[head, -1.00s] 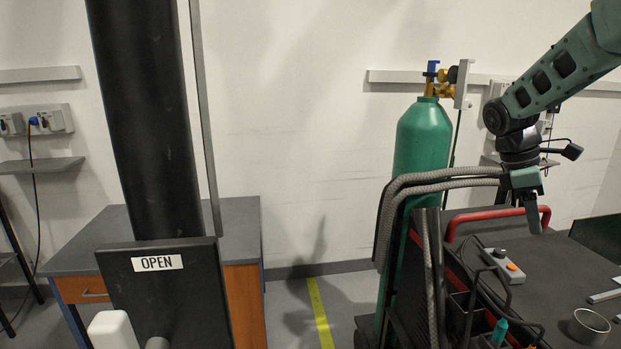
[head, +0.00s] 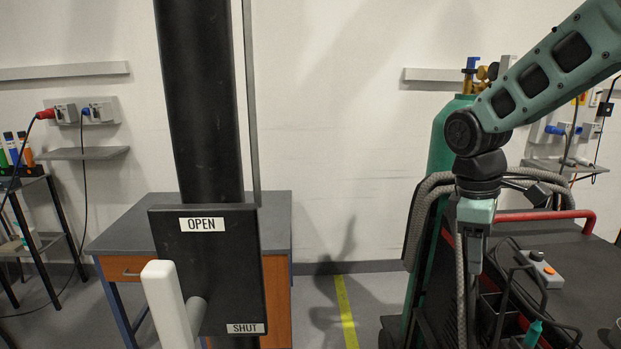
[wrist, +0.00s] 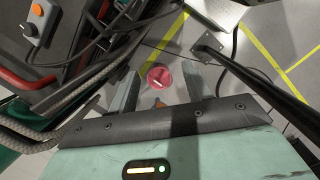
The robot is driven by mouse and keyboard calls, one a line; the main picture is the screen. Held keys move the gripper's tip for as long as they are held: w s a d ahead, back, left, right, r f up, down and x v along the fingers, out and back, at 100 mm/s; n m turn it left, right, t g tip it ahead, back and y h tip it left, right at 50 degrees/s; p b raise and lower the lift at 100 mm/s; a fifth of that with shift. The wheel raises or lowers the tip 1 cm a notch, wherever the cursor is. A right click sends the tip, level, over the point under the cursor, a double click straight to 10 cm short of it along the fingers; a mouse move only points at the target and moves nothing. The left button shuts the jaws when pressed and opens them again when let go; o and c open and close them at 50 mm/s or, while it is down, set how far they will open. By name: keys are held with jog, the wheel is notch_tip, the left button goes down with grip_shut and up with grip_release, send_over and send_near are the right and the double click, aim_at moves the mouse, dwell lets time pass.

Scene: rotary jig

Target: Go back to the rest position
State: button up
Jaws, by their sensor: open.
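My gripper (head: 472,262) hangs pointing down at the right in the head view, in front of the cart with the green gas cylinder (head: 446,150). In the wrist view my gripper (wrist: 160,80) shows two fingers apart with nothing held between them. A round red object (wrist: 160,77) shows beyond the fingers, lower down; I cannot tell what it is. The rest position itself is not marked in any view.
Grey hoses (head: 418,225), a red cart rail (head: 540,215) and a grey control box (head: 540,268) lie close to my arm. A desk (head: 275,215) stands behind.

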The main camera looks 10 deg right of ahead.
jog(key=s+a+f+y+b, duration=0.1)
jog(key=s+a+f, duration=0.2)
jog(key=s+a, duration=0.6)
jog(key=s+a+f+t+y+b, duration=0.1)
jog(key=s+a+f, duration=0.3)
jog(key=s+a, duration=0.6)
jog(key=a, duration=0.3)
jog(key=shift+f+m+b, duration=0.15)
jog(key=shift+m+b, duration=0.15)
jog(key=shift+m, duration=0.1)
jog(key=shift+w, duration=0.1)
